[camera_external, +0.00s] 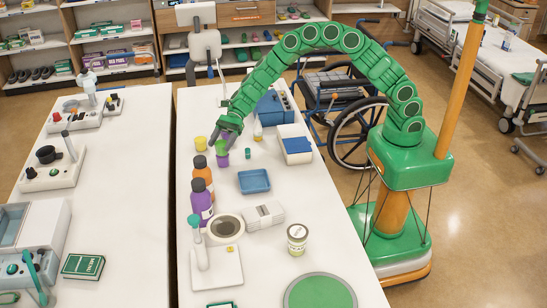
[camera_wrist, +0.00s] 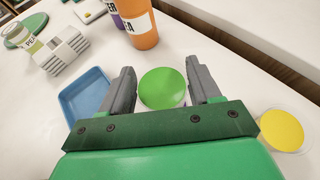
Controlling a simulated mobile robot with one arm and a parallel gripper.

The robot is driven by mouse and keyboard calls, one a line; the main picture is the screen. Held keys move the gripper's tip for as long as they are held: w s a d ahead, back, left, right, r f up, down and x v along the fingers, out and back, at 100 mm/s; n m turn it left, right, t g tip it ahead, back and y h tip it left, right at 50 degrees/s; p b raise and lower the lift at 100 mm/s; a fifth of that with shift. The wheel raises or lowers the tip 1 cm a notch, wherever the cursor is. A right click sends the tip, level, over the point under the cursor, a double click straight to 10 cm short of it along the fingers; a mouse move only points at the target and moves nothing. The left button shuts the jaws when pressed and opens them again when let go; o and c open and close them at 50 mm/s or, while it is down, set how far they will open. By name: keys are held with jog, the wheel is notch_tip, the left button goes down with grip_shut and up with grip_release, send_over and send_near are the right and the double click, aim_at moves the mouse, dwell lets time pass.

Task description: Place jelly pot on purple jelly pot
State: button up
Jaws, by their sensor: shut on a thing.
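My gripper (camera_external: 224,143) is shut on a green-topped jelly pot (camera_wrist: 162,87), which sits between the two grey fingers in the wrist view. In the external view the held pot is hard to make out among the green and purple shapes at the fingers. The purple jelly pot (camera_external: 222,161) stands on the white table directly below my gripper. A sliver of purple shows by the green top's lower edge in the wrist view. Whether the two pots touch I cannot tell. A yellow pot (camera_external: 200,143) stands just left of my gripper; it also shows in the wrist view (camera_wrist: 283,130).
A blue tray (camera_external: 254,181) lies to the right and nearer the camera. Orange (camera_external: 202,172) and purple (camera_external: 201,198) bottles stand close by on the near side. A small green item (camera_external: 247,153) and a white box with a blue top (camera_external: 297,145) are to the right.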

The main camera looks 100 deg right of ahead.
jog(key=o, duration=1.1)
